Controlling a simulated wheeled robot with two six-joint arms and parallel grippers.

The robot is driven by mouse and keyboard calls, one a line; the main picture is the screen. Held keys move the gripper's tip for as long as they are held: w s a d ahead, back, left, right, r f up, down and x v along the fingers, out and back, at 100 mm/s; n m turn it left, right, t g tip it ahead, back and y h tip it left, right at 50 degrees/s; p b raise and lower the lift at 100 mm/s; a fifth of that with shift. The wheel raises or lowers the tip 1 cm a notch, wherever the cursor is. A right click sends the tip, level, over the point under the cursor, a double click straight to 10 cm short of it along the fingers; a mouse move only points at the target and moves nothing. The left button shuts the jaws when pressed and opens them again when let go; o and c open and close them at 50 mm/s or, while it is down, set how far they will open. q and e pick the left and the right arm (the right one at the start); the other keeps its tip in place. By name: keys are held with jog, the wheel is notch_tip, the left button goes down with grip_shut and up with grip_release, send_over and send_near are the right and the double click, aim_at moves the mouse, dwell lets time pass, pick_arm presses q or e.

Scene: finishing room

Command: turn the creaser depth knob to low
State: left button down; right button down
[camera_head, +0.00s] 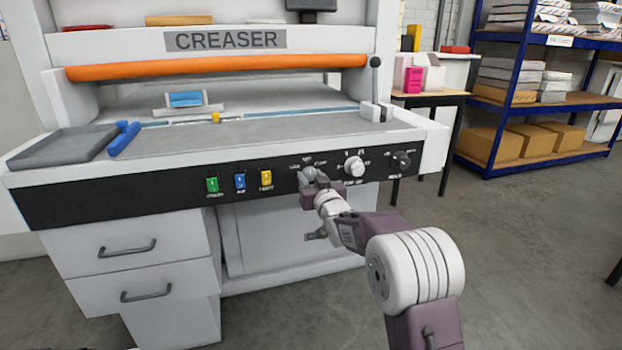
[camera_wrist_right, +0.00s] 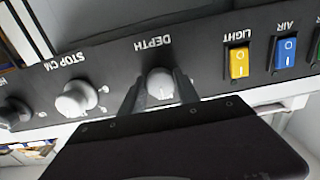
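The creaser depth knob (camera_wrist_right: 160,84) is light grey and sits under the DEPTH label on the black front panel. In the right wrist view my right gripper (camera_wrist_right: 160,92) has one finger on each side of the knob. The fingers appear closed against its sides, and they hide part of it. In the head view my right gripper (camera_head: 308,178) reaches the panel from below, covering most of the knob. The knob's pointer and scale marks are too hidden to read. My left gripper is not in view.
To the right on the panel (camera_head: 130,202) are the white STOP CM knob (camera_head: 354,166) and a black knob (camera_head: 401,161). Green (camera_head: 212,185), blue (camera_head: 240,181) and yellow (camera_head: 266,178) switches are to the left. Drawers (camera_head: 130,245) stand below; a blue shelf rack (camera_head: 535,97) stands behind right.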

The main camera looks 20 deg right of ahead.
jog(key=shift+n, duration=0.4)
jog(key=n+b, duration=0.1)
jog(key=n, duration=0.3)
jog(key=shift+f+n+b, duration=0.1)
jog(key=shift+n+b, duration=0.3)
jog(key=n+b, duration=0.1)
jog(key=n, duration=0.2)
jog(key=shift+d, duration=0.1)
jog(key=shift+n+b, duration=0.75)
jog(key=shift+n, duration=0.75)
jog(key=c, duration=0.9)
grip_release()
jog(key=shift+s, duration=0.1)
